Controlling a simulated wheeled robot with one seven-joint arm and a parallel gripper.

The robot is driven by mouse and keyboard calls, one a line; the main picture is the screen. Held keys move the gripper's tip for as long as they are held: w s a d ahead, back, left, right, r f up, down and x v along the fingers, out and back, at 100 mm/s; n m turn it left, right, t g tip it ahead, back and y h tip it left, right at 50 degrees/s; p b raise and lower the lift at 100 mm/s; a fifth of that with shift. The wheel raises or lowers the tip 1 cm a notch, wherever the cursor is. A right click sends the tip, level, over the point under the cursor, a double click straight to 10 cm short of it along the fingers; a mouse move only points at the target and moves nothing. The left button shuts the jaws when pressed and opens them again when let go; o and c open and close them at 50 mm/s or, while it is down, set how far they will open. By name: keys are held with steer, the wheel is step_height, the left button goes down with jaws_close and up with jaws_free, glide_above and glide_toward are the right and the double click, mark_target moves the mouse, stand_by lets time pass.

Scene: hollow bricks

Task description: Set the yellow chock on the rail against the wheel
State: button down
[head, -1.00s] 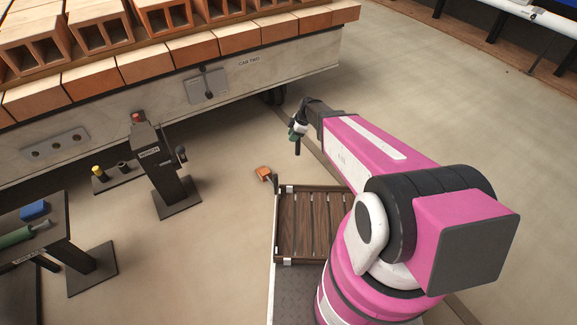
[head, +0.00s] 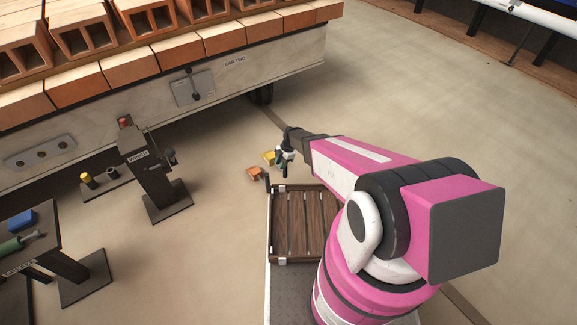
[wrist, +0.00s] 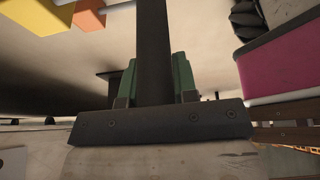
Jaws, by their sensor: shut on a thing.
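The yellow chock (head: 269,157) shows low beside my gripper (head: 284,158) in the head view, a little left of the fingers. In the wrist view, part of the yellow chock (wrist: 88,14) shows at the upper left. A dark straight bar (wrist: 153,45) stands between the green fingers of my gripper (wrist: 155,82). My gripper is shut on this bar, which looks like the chock's handle; the join is not clearly seen. The wheel (head: 262,95) is dark and partly hidden under the kiln car's near right end. The rail (head: 287,124) is a thin dark line on the floor.
An orange block (head: 254,173) lies close to the yellow chock, near the slatted wooden deck (head: 304,187). The car (head: 270,75) carries hollow bricks. A dark winch post (head: 150,165) stands at left. The floor right of the car is clear.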

steer(key=w+d+f, duration=0.4)
steer(key=w+f, duration=0.1)
steer(key=f, duration=0.3)
steer(key=shift+w+d, duration=0.15)
steer(key=shift+d, duration=0.25)
steer(key=shift+f, duration=0.25)
steer(key=c, duration=0.9)
jaws_free()
